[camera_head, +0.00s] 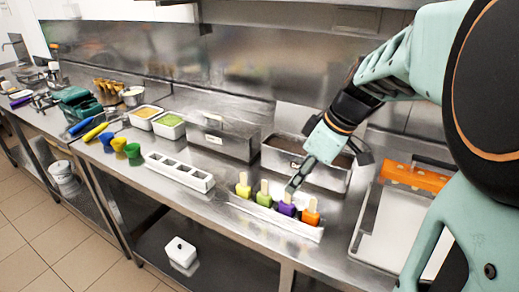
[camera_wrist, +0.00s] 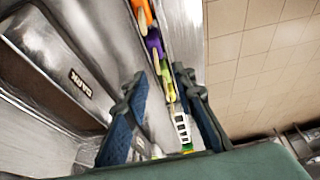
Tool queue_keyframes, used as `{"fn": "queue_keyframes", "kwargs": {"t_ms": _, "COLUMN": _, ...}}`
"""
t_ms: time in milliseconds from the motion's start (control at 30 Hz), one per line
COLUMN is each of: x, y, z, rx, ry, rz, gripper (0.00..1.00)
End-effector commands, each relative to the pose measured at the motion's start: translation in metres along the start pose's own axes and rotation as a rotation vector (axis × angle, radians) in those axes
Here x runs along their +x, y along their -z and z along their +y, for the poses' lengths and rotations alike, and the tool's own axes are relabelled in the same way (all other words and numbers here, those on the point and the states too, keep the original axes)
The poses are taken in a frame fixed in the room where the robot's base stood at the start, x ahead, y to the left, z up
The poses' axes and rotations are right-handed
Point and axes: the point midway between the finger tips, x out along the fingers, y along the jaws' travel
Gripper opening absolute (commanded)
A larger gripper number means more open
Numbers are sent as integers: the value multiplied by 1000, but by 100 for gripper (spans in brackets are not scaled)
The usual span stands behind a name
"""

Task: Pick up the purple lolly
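The purple lolly (camera_head: 287,208) stands with its pale stick up in a white holder (camera_head: 262,216) near the counter's front edge. It is between the green lolly (camera_head: 264,199) and the orange lolly (camera_head: 311,217); a yellow lolly (camera_head: 243,190) is at the row's left end. My gripper (camera_head: 293,188) is just above and beside the purple lolly's stick; contact cannot be told. In the wrist view my gripper (camera_wrist: 160,80) is open, fingers well apart. The purple lolly (camera_wrist: 154,43) shows beyond the fingertips, toward the top, next to the orange one (camera_wrist: 143,12).
Metal bins (camera_head: 221,140) stand behind the row, one dark-filled bin (camera_head: 307,172) close to my gripper. A white slotted mould (camera_head: 180,172) is to the left. An orange-handled tray (camera_head: 415,177) is at right. The counter's front edge lies close before the holder.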

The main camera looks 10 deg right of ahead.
Motion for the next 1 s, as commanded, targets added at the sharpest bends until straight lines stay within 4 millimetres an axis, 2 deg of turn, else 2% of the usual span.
{"fn": "queue_keyframes", "kwargs": {"t_ms": 233, "x": 21, "y": -1, "z": 1, "rx": 0, "ry": 1, "rz": -2, "gripper": 24}}
{"fn": "queue_keyframes", "kwargs": {"t_ms": 500, "x": 58, "y": -1, "z": 3, "rx": 0, "ry": 1, "rz": -1, "gripper": 24}}
{"fn": "queue_keyframes", "kwargs": {"t_ms": 800, "x": 63, "y": -1, "z": 4, "rx": 0, "ry": -2, "rz": 0, "gripper": 24}}
{"fn": "queue_keyframes", "kwargs": {"t_ms": 1000, "x": 62, "y": -1, "z": 4, "rx": 0, "ry": -3, "rz": 0, "gripper": 2}}
